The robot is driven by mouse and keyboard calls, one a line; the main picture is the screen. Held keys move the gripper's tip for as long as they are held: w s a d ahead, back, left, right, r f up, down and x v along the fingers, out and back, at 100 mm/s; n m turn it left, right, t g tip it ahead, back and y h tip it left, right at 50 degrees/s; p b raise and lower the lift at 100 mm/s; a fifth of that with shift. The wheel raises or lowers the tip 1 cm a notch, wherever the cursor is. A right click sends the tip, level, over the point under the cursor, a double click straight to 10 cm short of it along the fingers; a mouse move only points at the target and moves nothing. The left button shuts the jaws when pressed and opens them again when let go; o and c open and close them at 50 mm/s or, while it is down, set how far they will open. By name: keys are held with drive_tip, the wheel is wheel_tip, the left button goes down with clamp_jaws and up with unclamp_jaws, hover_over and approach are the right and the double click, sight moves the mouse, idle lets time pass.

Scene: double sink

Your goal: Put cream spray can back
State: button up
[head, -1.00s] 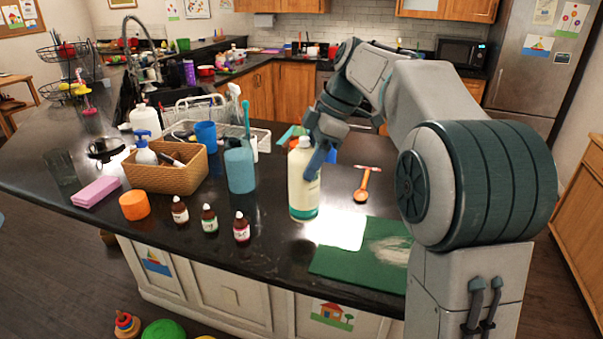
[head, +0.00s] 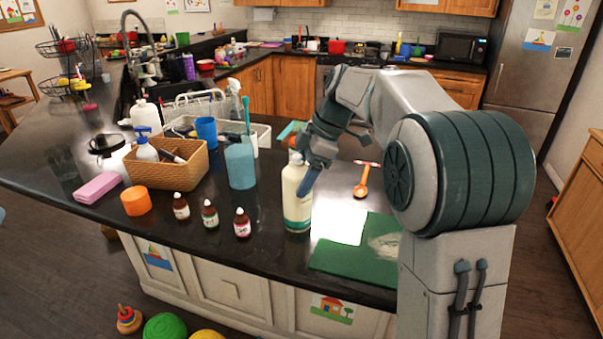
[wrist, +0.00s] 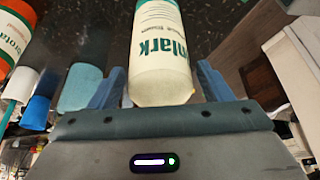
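The cream spray can (head: 296,196) is a cream-coloured cylinder with green lettering and a green band near its base. In the head view it is upright at the front of the dark counter, left of the green mat. My gripper (head: 310,178) reaches it from behind and to the right.
A blue-green bottle (head: 240,164) stands left of the can, with several small dropper bottles (head: 242,224) in front. A wicker basket (head: 190,177) and orange cup (head: 136,201) are farther left. The green mat (head: 345,262) and an orange-handled tool (head: 362,182) lie to the right.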

drive_tip(key=shift+o, duration=0.3)
drive_tip(key=shift+r, duration=0.1)
drive_tip(key=v, duration=1.2)
drive_tip(key=s+d+f+m+t+h, duration=0.2)
drive_tip(key=s+d+f+m, duration=0.1)
drive_tip(key=s+f+m, duration=0.6)
drive_tip(key=s+d+f+m+t+h, duration=0.1)
drive_tip(key=s+d+f+m+h, duration=0.1)
drive_tip(key=s+f+m, duration=0.7)
drive_tip(key=s+d, duration=0.1)
drive_tip(key=s, duration=0.7)
drive_tip(key=shift+f+m+t+h, duration=0.2)
drive_tip(key=shift+m+t+h, duration=0.2)
